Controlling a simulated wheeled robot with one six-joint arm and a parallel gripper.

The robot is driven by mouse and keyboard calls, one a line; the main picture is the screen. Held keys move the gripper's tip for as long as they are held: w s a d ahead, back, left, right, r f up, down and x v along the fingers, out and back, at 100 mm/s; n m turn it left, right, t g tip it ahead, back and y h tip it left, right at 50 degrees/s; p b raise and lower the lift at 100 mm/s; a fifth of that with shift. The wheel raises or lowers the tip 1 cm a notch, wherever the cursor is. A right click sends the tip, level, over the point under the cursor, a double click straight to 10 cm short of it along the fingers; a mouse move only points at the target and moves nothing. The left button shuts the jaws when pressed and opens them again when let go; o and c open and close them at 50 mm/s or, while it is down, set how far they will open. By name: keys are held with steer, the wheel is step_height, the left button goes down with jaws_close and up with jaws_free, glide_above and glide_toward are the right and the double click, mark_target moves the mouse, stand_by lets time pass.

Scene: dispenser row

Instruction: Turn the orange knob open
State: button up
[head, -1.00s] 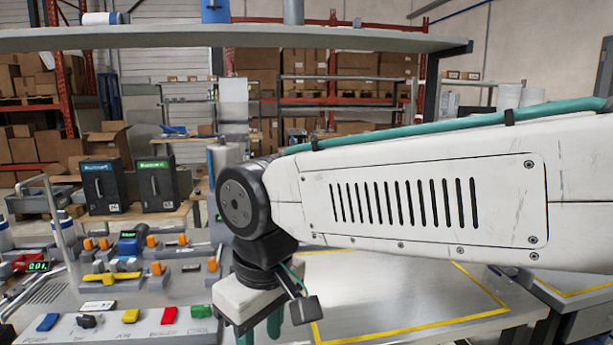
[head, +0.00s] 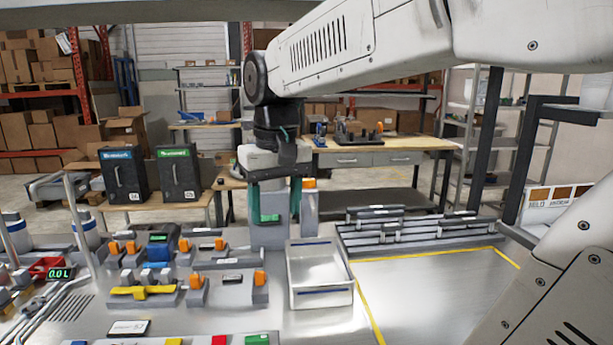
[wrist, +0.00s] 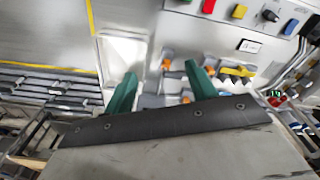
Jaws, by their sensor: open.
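Several orange knobs sit on grey blocks on the bench; the frames do not single one out. In the head view, one (head: 259,278) is right of the yellow handle, one (head: 196,281) is closer to it, and others (head: 184,245) stand farther back. Another orange piece (head: 309,183) is on a tall grey unit behind my gripper. My gripper (head: 275,211) points down above the back of the bench, its green fingers apart and empty. In the wrist view, the open fingers (wrist: 162,76) show with blurred orange knobs (wrist: 187,67) beyond them. It touches no knob that I can see.
A yellow-handled valve (head: 140,291) and a green digital display (head: 59,273) are at left. Bare bench inside yellow tape (head: 430,290) is free at right.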

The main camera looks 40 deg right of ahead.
steer(key=w+d+r+m, duration=0.2)
steer(key=w+d+r, duration=0.1)
steer(key=w+d, duration=0.9)
steer(key=m, duration=0.3)
glide_above(309, 179)
steer(key=shift+a+f+g, duration=0.15)
steer(key=shift+f+g, duration=0.05)
steer(key=shift+g, duration=0.2)
steer(key=shift+w+d+f, duration=0.1)
steer(key=shift+d+f, duration=0.1)
steer(key=shift+f, duration=3.7)
steer(key=c, duration=1)
